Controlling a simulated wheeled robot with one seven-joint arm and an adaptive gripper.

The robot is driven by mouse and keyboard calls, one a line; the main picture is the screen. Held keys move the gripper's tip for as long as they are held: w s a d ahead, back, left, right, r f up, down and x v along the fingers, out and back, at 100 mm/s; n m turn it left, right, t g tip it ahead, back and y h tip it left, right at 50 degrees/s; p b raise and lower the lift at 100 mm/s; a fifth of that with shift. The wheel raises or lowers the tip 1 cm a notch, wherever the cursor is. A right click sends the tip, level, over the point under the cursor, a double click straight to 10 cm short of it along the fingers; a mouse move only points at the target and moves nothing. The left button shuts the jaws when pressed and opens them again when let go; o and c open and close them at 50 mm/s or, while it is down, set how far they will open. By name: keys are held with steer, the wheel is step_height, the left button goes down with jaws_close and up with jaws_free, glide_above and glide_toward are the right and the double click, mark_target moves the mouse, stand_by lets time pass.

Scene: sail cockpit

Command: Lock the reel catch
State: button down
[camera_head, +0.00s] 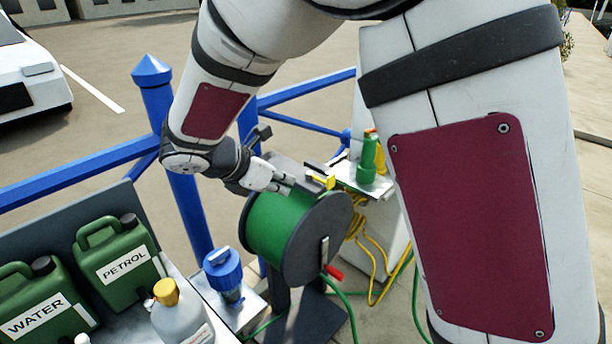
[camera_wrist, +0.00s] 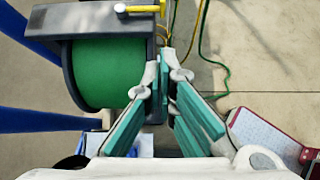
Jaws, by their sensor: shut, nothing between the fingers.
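The hose reel has a green drum (camera_head: 277,228) between dark flanges (camera_head: 318,240). The drum (camera_wrist: 105,72) also fills the upper left of the wrist view. A yellow catch (camera_head: 327,182) sits at the top of the reel's dark frame. My gripper (camera_head: 287,187) is shut and empty at the top of the reel, to the left of the catch. In the wrist view the fingertips (camera_wrist: 170,75) are below and right of the catch, apart from it. Contact with the frame cannot be told.
A red crank handle (camera_head: 334,272) is on the reel's near side. A green bottle (camera_head: 368,158) stands on a shelf behind. Blue railings (camera_head: 105,168) run behind the reel. Green jerrycans (camera_head: 117,258) and a blue plug (camera_head: 222,270) are at lower left.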

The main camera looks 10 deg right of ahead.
stand_by(0.3)
glide_toward(326, 188)
step_height(326, 188, down, 3)
steer(key=a, duration=0.1)
steer(key=shift+w+d+f, duration=0.1)
steer(key=shift+w+d, duration=0.2)
steer(key=shift+d, duration=0.35)
steer(key=shift+w+d+f, duration=0.1)
steer(key=shift+w+d, duration=0.25)
steer(key=shift+d, duration=0.3)
steer(key=shift+w+d+f, duration=0.1)
steer(key=shift+w+d, duration=0.2)
steer(key=shift+d, duration=0.35)
steer(key=shift+d+b, duration=0.2)
steer(key=shift+b, duration=0.1)
